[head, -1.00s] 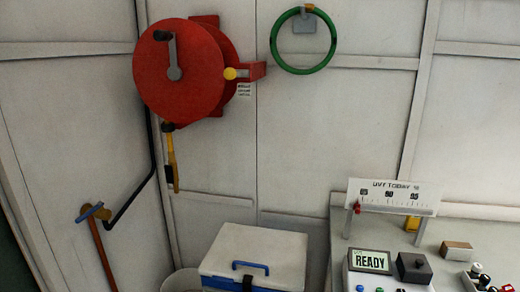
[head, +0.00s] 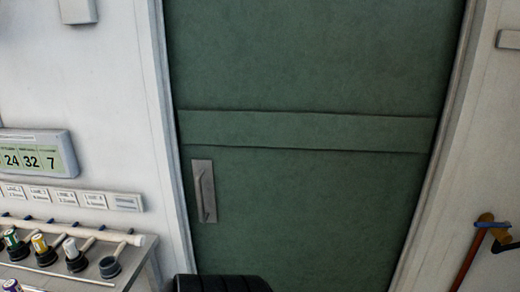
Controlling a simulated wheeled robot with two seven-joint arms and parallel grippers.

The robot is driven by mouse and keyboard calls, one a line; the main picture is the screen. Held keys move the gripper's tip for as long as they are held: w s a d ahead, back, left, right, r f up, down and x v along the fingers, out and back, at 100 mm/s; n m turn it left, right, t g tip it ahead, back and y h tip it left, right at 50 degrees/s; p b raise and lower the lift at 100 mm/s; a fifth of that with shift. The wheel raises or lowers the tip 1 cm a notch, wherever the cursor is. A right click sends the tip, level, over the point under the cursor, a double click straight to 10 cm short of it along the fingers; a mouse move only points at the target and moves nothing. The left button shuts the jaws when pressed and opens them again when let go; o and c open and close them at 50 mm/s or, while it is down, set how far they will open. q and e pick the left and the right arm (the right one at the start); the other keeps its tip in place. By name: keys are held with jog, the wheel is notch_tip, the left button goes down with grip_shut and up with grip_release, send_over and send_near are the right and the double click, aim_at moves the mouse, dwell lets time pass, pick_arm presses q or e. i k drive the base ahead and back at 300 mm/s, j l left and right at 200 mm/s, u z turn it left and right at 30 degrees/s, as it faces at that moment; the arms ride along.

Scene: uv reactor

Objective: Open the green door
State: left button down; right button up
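The green door (head: 310,200) fills the middle of the head view and stands shut in its pale frame. A raised horizontal band crosses it. A grey metal handle (head: 203,191) on a plate sits on the door's left side, below the band. The bottom of the door is out of the picture. A dark rounded thing, possibly a part of me, shows at the bottom edge in front of the door. Neither of my grippers is in view.
Left of the door, a bench (head: 140,265) holds several coloured-capped sample holders and a white tube (head: 75,231). A numbered display (head: 38,152) hangs above it. A red pipe with a blue-handled valve (head: 487,228) stands right of the door.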

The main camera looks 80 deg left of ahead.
aim_at(307, 130)
jog(key=u, duration=2.05)
jog(key=i+z, duration=0.2)
jog(key=k+l, duration=0.05)
jog(key=k, duration=0.05)
